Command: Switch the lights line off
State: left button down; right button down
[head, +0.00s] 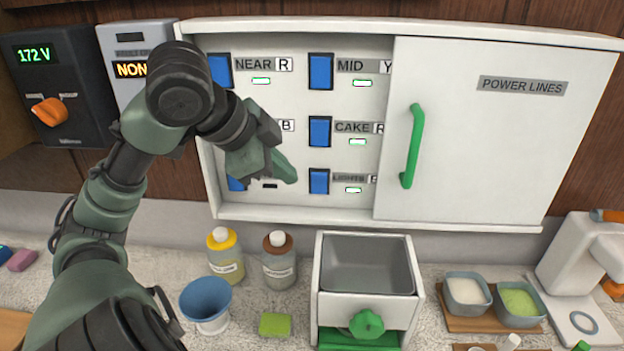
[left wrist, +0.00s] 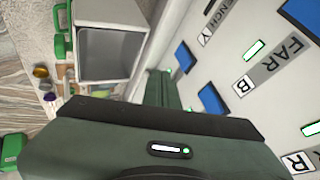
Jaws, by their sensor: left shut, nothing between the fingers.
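The white switch panel (head: 296,210) holds several blue rocker switches with labels and small indicators. The LIGHTS switch (head: 319,181) is in the lower row, right of my gripper. Its indicator (head: 353,190) is lit green-white, and its label's right end is at the sliding door's edge. My left gripper (head: 284,170) is shut and empty, in front of the panel, a little left of the LIGHTS switch; I cannot tell if it touches the panel. My arm hides part of the left switch column. In the left wrist view blue switches (left wrist: 212,100) show beside the fingers. My right gripper is not seen.
A white door (head: 480,150) labelled POWER LINES, with a green handle (head: 412,145), covers the panel's right part. Below stand two bottles (head: 279,265), a blue funnel-like cup (head: 206,299) and a grey-lined box (head: 367,265) with a green knob. A voltage meter (head: 60,85) hangs left.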

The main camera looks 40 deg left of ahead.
aim_at(312, 181)
pick_arm(q)
jog(key=w+f+p, duration=0.1)
jog(key=w+f, duration=0.1)
jog(key=w, duration=0.1)
jog(key=w+a+f+p, duration=0.1)
jog(key=w+f, duration=0.1)
jog(key=w+a+f+p, duration=0.1)
jog(key=w+f, duration=0.2)
jog(key=shift+w+a+f, duration=0.1)
jog(key=shift+w, duration=0.2)
jog(key=shift+w+a+f+p, duration=0.1)
jog(key=shift+w+a+p, duration=0.25)
jog(key=shift+w+p, duration=0.05)
